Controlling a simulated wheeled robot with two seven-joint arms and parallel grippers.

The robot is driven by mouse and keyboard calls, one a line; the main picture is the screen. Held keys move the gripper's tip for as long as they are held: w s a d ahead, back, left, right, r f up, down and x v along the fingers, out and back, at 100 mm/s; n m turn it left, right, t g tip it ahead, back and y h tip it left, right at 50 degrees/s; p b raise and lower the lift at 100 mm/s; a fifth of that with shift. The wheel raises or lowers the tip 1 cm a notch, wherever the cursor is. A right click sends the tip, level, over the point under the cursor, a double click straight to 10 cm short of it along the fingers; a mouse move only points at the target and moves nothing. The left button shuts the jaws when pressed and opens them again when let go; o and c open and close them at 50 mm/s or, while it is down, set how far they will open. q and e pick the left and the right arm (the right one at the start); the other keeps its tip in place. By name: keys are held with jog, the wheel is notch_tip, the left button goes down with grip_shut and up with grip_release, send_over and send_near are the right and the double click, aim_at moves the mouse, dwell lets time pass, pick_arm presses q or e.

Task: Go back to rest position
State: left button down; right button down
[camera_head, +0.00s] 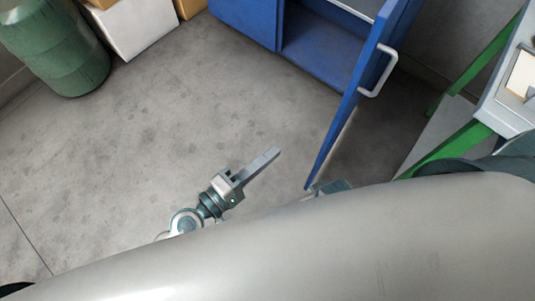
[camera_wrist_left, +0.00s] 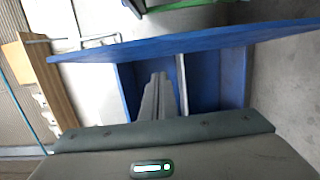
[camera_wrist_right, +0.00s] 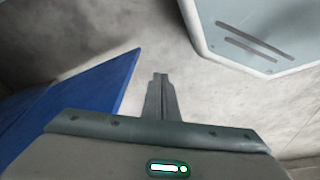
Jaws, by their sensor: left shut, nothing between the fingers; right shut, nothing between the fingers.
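My left gripper (camera_head: 268,160) is in the lower middle of the head view, over bare floor, to the left of the open cabinet door. Its fingers are together and empty. They also show closed in the left wrist view (camera_wrist_left: 158,92), with the blue cabinet (camera_wrist_left: 210,80) behind them. My right gripper (camera_wrist_right: 160,92) shows in the right wrist view with its fingers together and empty, over the floor. In the head view my pale body hides most of the right arm, and the right fingers cannot be made out there.
The blue cabinet (camera_head: 245,20) stands at the top with its door (camera_head: 352,95) swung open, a grey handle (camera_head: 385,72) on it. A green-legged workbench (camera_head: 505,108) is at the right. A green barrel (camera_head: 60,50) and a white box (camera_head: 138,25) stand top left. The left floor is clear.

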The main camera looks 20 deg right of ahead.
jog(key=shift+d, duration=0.15)
jog(key=shift+w, duration=0.1)
